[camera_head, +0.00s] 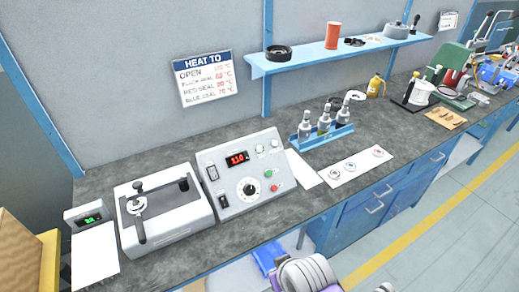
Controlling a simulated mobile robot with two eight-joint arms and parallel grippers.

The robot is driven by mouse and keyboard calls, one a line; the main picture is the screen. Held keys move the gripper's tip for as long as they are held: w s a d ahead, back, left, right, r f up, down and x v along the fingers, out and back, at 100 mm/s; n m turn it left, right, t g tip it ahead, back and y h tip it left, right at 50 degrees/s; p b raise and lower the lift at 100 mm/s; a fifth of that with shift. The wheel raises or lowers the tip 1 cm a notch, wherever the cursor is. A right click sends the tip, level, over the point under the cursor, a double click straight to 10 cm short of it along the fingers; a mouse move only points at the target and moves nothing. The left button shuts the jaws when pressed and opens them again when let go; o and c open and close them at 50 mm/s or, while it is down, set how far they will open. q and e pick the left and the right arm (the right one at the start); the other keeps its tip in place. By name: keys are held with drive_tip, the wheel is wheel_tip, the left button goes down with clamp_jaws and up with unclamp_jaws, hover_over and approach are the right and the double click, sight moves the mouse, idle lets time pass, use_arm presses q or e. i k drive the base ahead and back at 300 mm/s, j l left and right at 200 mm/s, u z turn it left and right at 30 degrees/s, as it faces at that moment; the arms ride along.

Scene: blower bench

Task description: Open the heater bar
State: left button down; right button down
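A white heater unit (170,226) stands on the left part of the dark bench. A small round metal piece sits beside the bar. A dark recess or cross piece (168,198) spans the top to the right. I cannot tell for certain which of these dark parts is the heater bar. Neither of my grippers can be made out in the head view.
A control box (214,162) with a red display stands right of the heater unit. A small green-display meter (88,219) and white sheet (94,262) are at left. A wall shelf (300,58) hangs above. Grey ribbed item (308,274) shows below.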

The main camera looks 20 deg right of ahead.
sight(141, 191)
drive_tip(key=i+j+u, duration=0.15)
drive_tip(key=u, duration=0.2)
drive_tip(key=i+j+u, duration=0.1)
drive_tip(key=i+u, duration=0.25)
drive_tip(key=k, duration=0.1)
